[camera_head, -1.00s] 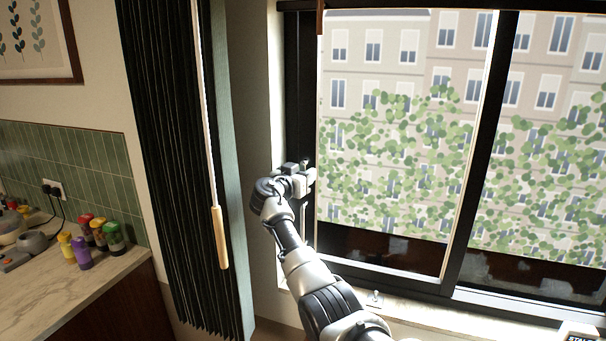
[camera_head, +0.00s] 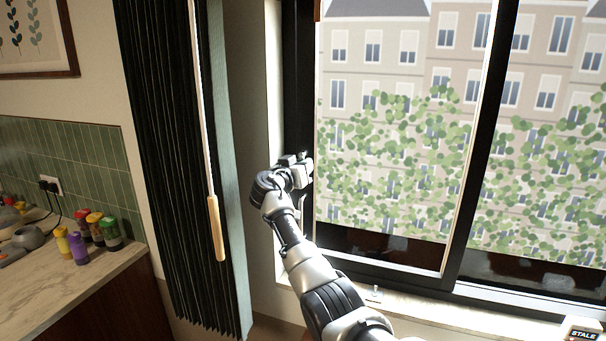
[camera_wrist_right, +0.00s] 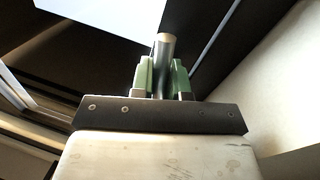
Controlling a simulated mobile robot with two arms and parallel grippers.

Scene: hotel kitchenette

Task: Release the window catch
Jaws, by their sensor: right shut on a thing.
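The window (camera_head: 400,150) has a dark frame and fills the right of the head view. My right gripper (camera_head: 303,163) is at the left upright of the frame, and my wrist hides most of the contact. In the right wrist view, my right gripper (camera_wrist_right: 163,80) has its two green finger pads shut on a short, round metal piece (camera_wrist_right: 165,46), which looks like the handle of the window catch. The rest of the catch is hidden. I cannot tell from these views whether the catch is released. My left gripper is not in view.
A dark pleated curtain (camera_head: 165,160) with a wooden-handled pull rod (camera_head: 216,228) hangs just left of my arm. Jars (camera_head: 79,247) stand on the counter (camera_head: 75,285).

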